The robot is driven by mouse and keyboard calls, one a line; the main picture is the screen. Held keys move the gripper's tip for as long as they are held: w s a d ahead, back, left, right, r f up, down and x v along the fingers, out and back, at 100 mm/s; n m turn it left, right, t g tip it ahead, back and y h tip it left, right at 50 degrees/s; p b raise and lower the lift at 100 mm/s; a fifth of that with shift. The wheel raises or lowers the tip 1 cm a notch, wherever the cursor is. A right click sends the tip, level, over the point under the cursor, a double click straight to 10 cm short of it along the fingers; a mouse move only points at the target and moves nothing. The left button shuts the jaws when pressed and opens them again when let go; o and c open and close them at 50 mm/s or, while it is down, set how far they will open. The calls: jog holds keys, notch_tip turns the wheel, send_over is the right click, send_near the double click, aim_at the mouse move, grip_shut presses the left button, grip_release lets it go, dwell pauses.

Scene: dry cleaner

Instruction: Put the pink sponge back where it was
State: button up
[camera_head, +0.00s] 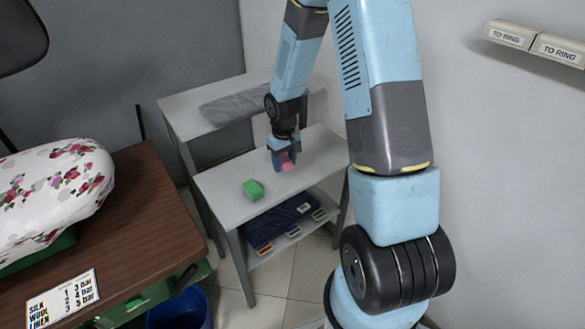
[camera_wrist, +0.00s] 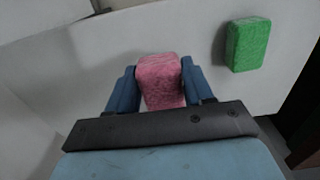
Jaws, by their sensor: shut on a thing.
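The pink sponge (camera_head: 287,164) is between the fingers of my gripper (camera_head: 283,160), over the right part of the grey table top (camera_head: 228,193). In the wrist view the pink sponge (camera_wrist: 160,80) sits between the two blue fingers of my gripper (camera_wrist: 158,88), which are shut on it. I cannot tell whether the sponge touches the table top. A green sponge (camera_head: 253,189) lies on the same top, to the left and nearer the front edge. It also shows in the wrist view (camera_wrist: 248,44), apart from my gripper.
A lower shelf holds dark folded cloth (camera_head: 280,222) and several small coloured items. A higher grey table behind bears grey folded cloth (camera_head: 232,104). A brown table (camera_head: 150,225) with a flowered ironing form (camera_head: 55,185) stands at left. A blue bin (camera_head: 178,312) is below.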

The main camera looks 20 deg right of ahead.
aim_at(285, 156)
jog(key=shift+w+d+f, duration=0.2)
jog(key=shift+w+f, duration=0.25)
jog(key=shift+f, duration=0.2)
jog(key=shift+w+d+f, duration=0.15)
jog(key=shift+w+f, duration=0.3)
jog(key=shift+f, duration=1.65)
jog(key=shift+f, duration=0.1)
jog(key=o, duration=1.1)
